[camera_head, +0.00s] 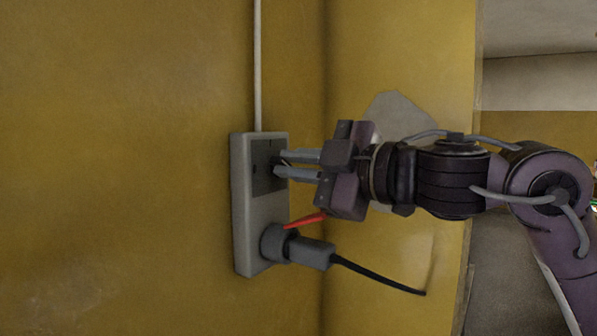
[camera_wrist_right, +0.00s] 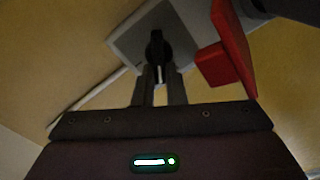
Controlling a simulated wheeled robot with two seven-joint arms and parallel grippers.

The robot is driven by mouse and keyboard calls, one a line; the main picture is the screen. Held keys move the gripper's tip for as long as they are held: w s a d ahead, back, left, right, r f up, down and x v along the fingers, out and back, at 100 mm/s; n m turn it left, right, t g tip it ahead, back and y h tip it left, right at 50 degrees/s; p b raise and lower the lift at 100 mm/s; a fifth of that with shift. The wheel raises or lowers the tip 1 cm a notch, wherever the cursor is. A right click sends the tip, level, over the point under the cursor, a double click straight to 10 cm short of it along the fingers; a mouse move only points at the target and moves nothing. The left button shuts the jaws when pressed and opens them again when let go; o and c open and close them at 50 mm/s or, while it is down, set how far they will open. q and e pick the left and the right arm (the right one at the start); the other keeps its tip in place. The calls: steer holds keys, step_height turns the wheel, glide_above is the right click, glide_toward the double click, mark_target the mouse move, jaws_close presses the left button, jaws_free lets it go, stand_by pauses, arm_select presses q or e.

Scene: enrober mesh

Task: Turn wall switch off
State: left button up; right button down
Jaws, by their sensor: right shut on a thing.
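The wall switch is a grey box (camera_head: 242,205) on the yellow wall, with a darker square plate (camera_head: 268,185) on its upper part. In the right wrist view, a black knob (camera_wrist_right: 156,46) stands on the light grey plate (camera_wrist_right: 182,38). My right gripper (camera_head: 278,164) reaches in from the right with its fingertips at the plate. In the right wrist view, its two fingers (camera_wrist_right: 158,80) are close together and shut on the knob. The fingers hide part of the knob, and it is too small to make out in the head view. My left gripper is not in view.
A round socket with a plug (camera_head: 312,252) and black cable sits below on the box. A red piece (camera_head: 305,221) sticks out between socket and gripper; it also shows in the right wrist view (camera_wrist_right: 229,55). A white conduit (camera_head: 257,70) runs up from the box. The wall at left is clear.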

steer(key=n, duration=0.2)
steer(key=n+b, duration=0.1)
steer(key=n, duration=0.1)
steer(key=n+b, duration=0.1)
steer(key=n, duration=0.1)
steer(key=shift+f, duration=0.3)
steer(key=shift+n, duration=0.3)
steer(key=c, duration=1.5)
jaws_free()
steer(key=shift+a, duration=0.15)
steer(key=b+v, duration=0.4)
steer(key=v, duration=0.3)
steer(key=shift+s+d, duration=0.25)
steer(key=shift+d, duration=0.05)
steer(key=shift+f, duration=0.1)
